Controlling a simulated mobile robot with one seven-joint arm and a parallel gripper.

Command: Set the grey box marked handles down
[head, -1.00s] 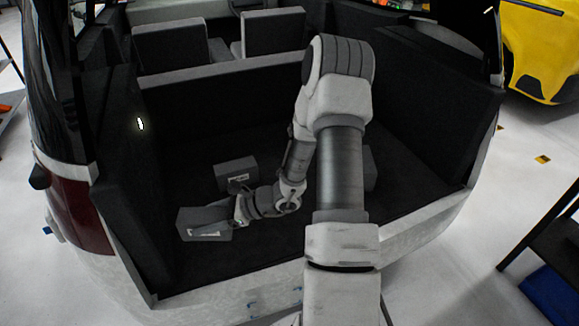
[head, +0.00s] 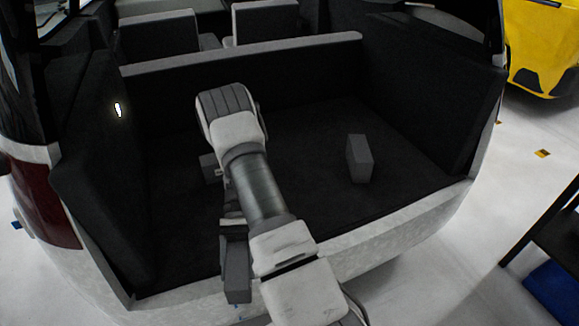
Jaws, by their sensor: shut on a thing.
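A grey box (head: 236,272) hangs upright in my gripper (head: 234,234), over the rear edge of the vehicle's open cargo area. My arm covers most of the gripper, so its fingers barely show; it is shut on the upper part of this box. No readable label shows on the box, so I cannot confirm the word handles. The box's lower end overlaps the pale bumper in the picture; I cannot tell whether it touches.
A second grey box (head: 209,167) stands deeper in the cargo area, partly hidden by my arm. A third grey box (head: 359,158) stands on the dark floor (head: 310,150) at right. Free floor lies between them. Dark side walls and a pale bumper (head: 395,240) bound the space.

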